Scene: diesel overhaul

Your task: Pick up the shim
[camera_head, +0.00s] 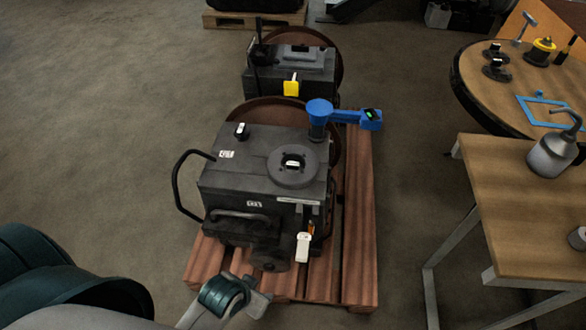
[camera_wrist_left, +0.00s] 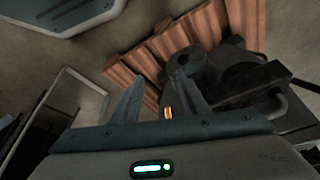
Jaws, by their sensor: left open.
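I cannot make out with certainty which thing is the shim. A small orange piece (camera_head: 311,228) shows on the front right of the near engine (camera_head: 235,175), just above a white tag (camera_head: 303,247). A small orange-and-white strip (camera_wrist_left: 168,113) shows between the finger bases in the left wrist view; I cannot tell whether it is the same piece. My left gripper (camera_head: 258,297) is low at the pallet's front edge, below the engine's front. Its fingers (camera_wrist_left: 160,92) are apart, with no object visibly clamped. My right gripper is not in view.
The near engine stands on a reddish wooden pallet (camera_head: 358,215), with a second engine (camera_head: 300,75) behind it. A blue tool (camera_head: 343,114) sticks out over the pallet's right side. A bench (camera_head: 525,205) with an oil can (camera_head: 553,153) stands at right. The left floor is clear.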

